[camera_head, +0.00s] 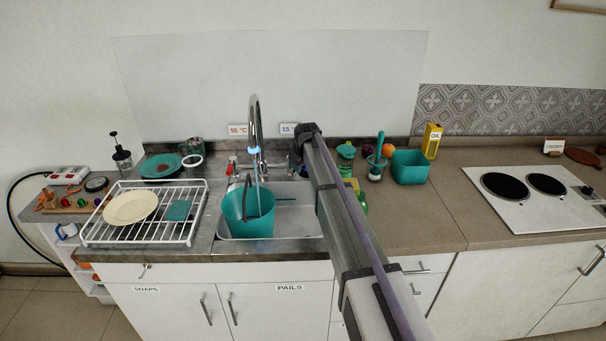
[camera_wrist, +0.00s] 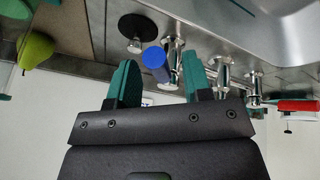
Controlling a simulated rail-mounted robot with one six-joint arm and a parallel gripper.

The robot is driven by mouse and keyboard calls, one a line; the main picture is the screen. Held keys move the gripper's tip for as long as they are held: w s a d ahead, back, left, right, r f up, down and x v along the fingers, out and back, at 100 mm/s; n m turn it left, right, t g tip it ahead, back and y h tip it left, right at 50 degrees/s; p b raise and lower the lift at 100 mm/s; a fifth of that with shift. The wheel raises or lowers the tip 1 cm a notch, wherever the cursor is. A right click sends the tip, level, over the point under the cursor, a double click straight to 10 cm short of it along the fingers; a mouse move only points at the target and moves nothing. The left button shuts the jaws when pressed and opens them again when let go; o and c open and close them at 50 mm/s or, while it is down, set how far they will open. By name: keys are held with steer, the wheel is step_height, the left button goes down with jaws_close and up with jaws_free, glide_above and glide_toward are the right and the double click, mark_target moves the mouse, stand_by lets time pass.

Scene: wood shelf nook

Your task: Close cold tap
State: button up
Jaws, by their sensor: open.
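The cold tap's blue handle (camera_wrist: 155,57) shows in the wrist view, joined to a chrome valve (camera_wrist: 174,45). My gripper (camera_wrist: 158,66) is open, and its two teal fingers appear on either side of the blue handle. I cannot tell whether either finger touches it. The red handle (camera_wrist: 300,105) is to the right; it also shows in the head view (camera_head: 232,162). The chrome faucet (camera_head: 255,112) has a stream of water (camera_head: 257,174) falling into a teal pail (camera_head: 247,217). In the head view my arm hides the blue handle.
The pail stands in the metal sink (camera_head: 292,222). A white dish rack (camera_head: 152,236) with a plate is at left. A teal bin (camera_head: 411,167), a yellow oil box (camera_head: 432,141) and bottles stand right of my arm. The counter before the cooktop (camera_head: 525,195) is clear.

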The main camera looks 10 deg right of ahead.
steer(key=shift+r, duration=0.1)
jaws_close()
stand_by(0.3)
